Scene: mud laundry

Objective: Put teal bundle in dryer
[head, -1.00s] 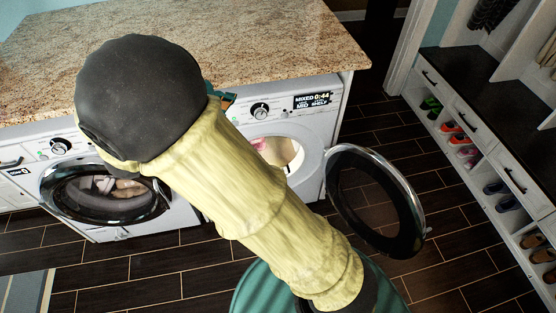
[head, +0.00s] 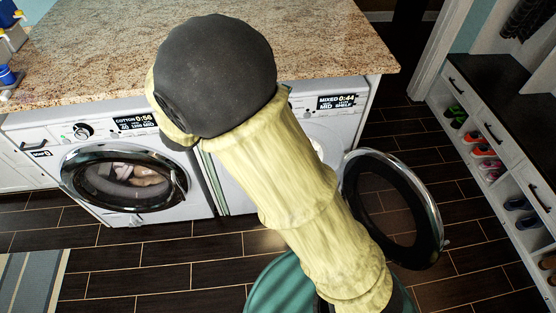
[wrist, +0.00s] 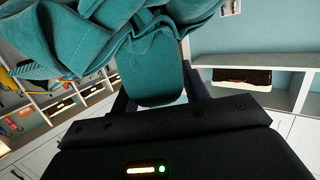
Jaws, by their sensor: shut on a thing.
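The teal bundle (wrist: 150,75) is soft folded cloth and fills the upper middle of the wrist view. My gripper (wrist: 158,92) is shut on it, with dark fingers on both sides of a hanging fold.
The left machine (head: 30,140) has its round door shut, with laundry behind the glass. A granite counter (head: 330,50) runs above both machines. A shoe bench (head: 515,90) stands at the right. Dark floor tiles lie clear in front; a rug (head: 35,280) is at lower left.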

